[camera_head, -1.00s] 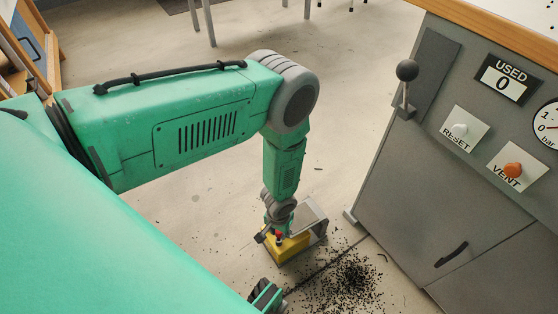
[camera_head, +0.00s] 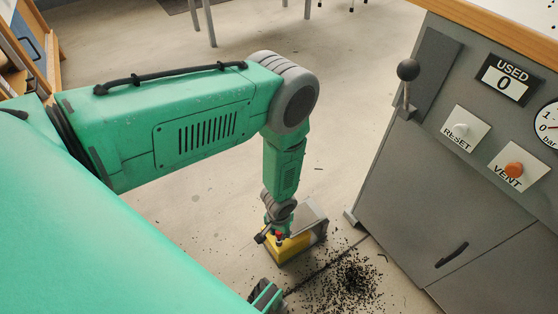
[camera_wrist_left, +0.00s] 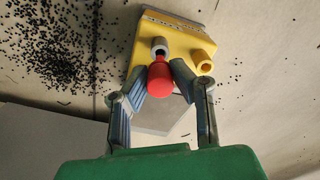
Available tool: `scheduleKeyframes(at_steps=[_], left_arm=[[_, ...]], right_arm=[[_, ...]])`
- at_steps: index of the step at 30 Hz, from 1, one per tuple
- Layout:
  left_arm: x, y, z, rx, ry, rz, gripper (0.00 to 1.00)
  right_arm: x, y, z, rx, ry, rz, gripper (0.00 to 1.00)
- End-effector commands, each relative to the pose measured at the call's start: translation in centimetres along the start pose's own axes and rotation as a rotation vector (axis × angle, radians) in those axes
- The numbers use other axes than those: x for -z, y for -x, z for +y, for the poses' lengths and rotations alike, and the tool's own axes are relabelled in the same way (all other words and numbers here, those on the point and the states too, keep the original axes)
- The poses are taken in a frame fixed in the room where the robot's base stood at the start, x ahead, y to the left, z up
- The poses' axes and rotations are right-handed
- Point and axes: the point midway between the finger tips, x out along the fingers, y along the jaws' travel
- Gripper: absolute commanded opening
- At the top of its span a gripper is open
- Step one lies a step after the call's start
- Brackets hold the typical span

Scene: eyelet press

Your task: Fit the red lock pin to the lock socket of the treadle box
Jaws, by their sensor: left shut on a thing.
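The yellow treadle box (camera_head: 293,246) with its grey part (camera_head: 314,216) stands on the floor below my left arm. In the left wrist view, the box (camera_wrist_left: 180,35) lies just beyond the fingertips. My left gripper (camera_wrist_left: 158,84) is shut on the red lock pin (camera_wrist_left: 160,78), holding it by its red body. A grey cylindrical end (camera_wrist_left: 159,45) shows beyond the red body, over the box. A short yellow tube (camera_wrist_left: 203,62) stands on the box to the right of the pin. I cannot tell whether the pin touches or enters a socket.
A grey cabinet (camera_head: 400,200) with a lever (camera_head: 407,72), RESET and VENT buttons stands to the right. Black granules (camera_head: 350,285) lie scattered on the floor in front of the box. The floor behind the box is open.

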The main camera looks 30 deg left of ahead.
Motion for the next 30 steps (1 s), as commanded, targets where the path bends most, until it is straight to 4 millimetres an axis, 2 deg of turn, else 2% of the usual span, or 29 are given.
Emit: scheduleKeyframes(at_steps=[30], left_arm=[[0.01,-0.78,-0.01,0.0,0.001,0.0,0.0]], right_arm=[[-0.01,0.0,0.0,0.0,0.0,0.0,0.0]])
